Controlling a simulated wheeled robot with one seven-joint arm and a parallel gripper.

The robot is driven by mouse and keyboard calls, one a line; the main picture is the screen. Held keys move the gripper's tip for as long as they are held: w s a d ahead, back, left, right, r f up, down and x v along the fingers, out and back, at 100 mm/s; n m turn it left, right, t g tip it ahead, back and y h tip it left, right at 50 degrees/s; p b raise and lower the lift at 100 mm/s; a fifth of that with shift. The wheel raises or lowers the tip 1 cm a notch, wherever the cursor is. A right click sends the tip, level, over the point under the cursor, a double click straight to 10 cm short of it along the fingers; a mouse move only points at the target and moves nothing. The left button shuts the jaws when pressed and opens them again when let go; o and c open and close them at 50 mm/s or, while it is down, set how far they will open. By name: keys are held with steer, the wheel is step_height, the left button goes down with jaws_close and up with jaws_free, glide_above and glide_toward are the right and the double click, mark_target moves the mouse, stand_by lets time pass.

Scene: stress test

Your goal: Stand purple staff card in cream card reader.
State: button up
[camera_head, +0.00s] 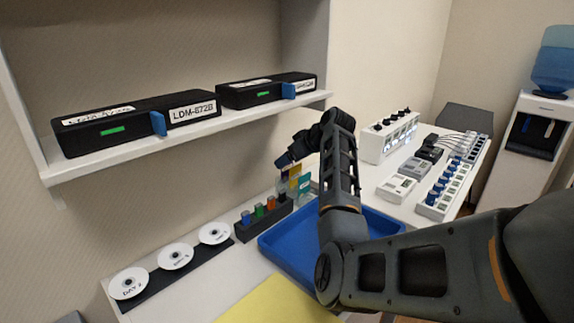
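A small group of upright coloured cards stands at the back of the counter by the wall, with a yellow card (294,171) and a teal card (305,183) clearest. A small purple patch (283,188) at their left is perhaps the purple staff card, too small to be sure. My gripper (284,163) is just above and left of the cards; its fingers are too small and dark to tell whether they are open or touch a card. A cream device (396,188), likely the cream card reader, lies on the right counter, with a grey one (415,168) behind it.
A blue tray (277,250) lies below my arm, beside a yellow mat (280,303). A dark rack (264,216) holds several coloured pieces. Discs (175,256) lie at left. A strip with blue knobs (444,192) stands right of the reader. A shelf (190,137) overhangs the counter.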

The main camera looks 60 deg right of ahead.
steer(key=c, duration=0.6)
stand_by(0.4)
